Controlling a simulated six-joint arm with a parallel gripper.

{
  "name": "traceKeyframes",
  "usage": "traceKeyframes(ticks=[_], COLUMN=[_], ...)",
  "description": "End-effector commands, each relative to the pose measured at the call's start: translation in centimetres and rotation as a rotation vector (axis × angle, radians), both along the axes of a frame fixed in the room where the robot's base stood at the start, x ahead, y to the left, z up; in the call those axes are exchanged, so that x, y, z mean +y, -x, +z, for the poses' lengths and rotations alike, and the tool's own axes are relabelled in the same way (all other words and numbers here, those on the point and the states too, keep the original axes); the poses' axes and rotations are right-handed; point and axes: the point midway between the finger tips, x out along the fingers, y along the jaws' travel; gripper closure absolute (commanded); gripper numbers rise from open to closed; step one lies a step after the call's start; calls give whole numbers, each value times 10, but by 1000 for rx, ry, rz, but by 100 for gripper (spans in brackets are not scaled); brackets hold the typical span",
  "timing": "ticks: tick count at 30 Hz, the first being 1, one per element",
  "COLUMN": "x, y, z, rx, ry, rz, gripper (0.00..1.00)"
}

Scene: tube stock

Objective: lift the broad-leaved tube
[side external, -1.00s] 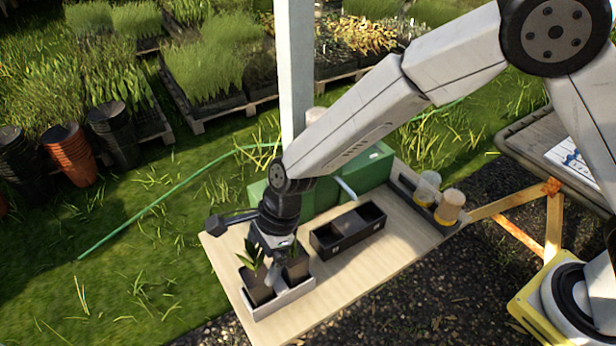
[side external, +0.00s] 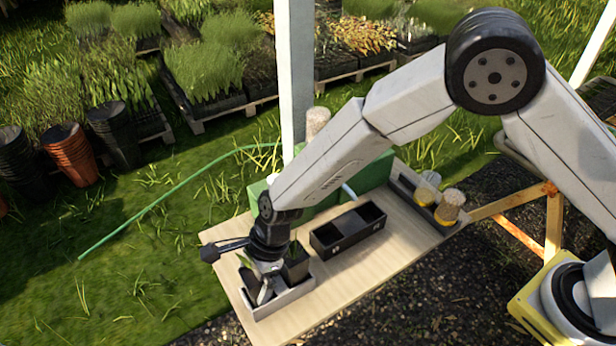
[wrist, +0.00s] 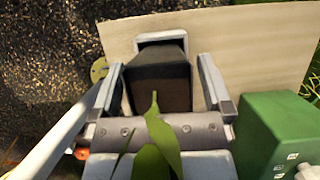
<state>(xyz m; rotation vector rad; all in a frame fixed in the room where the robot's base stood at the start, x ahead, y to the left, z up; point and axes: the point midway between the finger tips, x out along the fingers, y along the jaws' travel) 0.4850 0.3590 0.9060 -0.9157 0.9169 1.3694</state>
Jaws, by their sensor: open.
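The broad-leaved tube (wrist: 158,85) is a dark square pot with wide green leaves (wrist: 158,145) in front of it in the wrist view. My gripper (wrist: 166,92) is open, with one finger on each side of the pot; narrow gaps seem to show beside it. In the side view my gripper (side external: 264,288) is low over the left part of a light grey tray (side external: 290,299), and hides much of that tube. A second dark tube (side external: 296,268) stands in the tray just right of my gripper. The tray's rim (wrist: 160,37) shows beyond the pot.
A black two-cell tray (side external: 348,230) lies on the wooden bench (side external: 375,262) to the right. Behind are a green box (side external: 375,174) and a white post (side external: 296,80). Two tan-filled containers (side external: 449,207) stand at the bench's right end. The bench front is clear.

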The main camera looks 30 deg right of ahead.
Motion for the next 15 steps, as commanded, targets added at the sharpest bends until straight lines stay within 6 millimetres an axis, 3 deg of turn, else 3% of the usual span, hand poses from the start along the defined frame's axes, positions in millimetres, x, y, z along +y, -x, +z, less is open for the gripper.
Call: traceKeyframes(ticks=[15], x=[3], y=[0], z=[-6], rx=[-1], ry=[0], rz=[0], gripper=[0])
